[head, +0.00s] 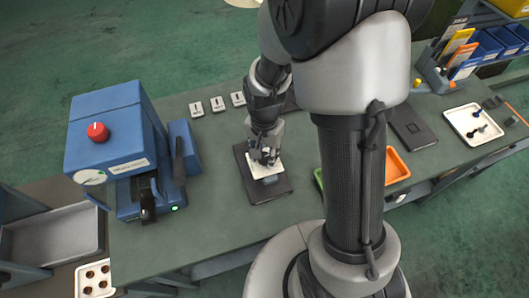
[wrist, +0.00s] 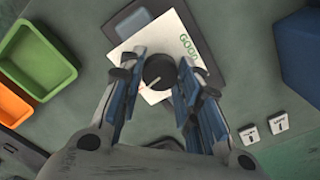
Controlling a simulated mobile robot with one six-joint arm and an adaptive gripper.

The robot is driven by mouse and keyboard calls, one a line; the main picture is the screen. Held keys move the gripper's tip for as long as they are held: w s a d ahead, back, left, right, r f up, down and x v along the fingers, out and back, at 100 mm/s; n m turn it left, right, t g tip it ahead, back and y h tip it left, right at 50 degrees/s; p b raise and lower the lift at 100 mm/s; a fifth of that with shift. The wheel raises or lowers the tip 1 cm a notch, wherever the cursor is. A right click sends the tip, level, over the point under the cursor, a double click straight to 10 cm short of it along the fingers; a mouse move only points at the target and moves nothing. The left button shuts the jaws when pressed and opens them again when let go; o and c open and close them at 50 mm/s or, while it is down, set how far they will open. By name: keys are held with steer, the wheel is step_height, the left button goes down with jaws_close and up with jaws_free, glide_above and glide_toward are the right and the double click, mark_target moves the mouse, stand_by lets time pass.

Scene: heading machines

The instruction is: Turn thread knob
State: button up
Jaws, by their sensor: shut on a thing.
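A round black knob (wrist: 158,70) with a pale pointer line stands on a white plate (wrist: 182,33) marked with green letters that seem to read GOOD. Some red marking shows at the plate's lower left side. My gripper (wrist: 157,66) has one finger on each side of the knob and is shut on it. The pointer line aims to the lower left in the wrist view. In the head view my gripper (head: 264,152) is low over the white plate (head: 270,171), which is on a dark pad (head: 268,193); there the knob is hidden behind the gripper.
A blue machine (head: 112,125) with a red knob (head: 97,131) stands left on the bench. Several small white labelled tiles (head: 218,104) lie behind. Green (wrist: 42,58) and orange (wrist: 12,103) bins are close by. A white tray (head: 473,124) is far right.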

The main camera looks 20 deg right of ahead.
mark_target(265, 157)
steer(key=o, duration=1.1)
step_height(265, 157, up, 12)
stand_by(0.6)
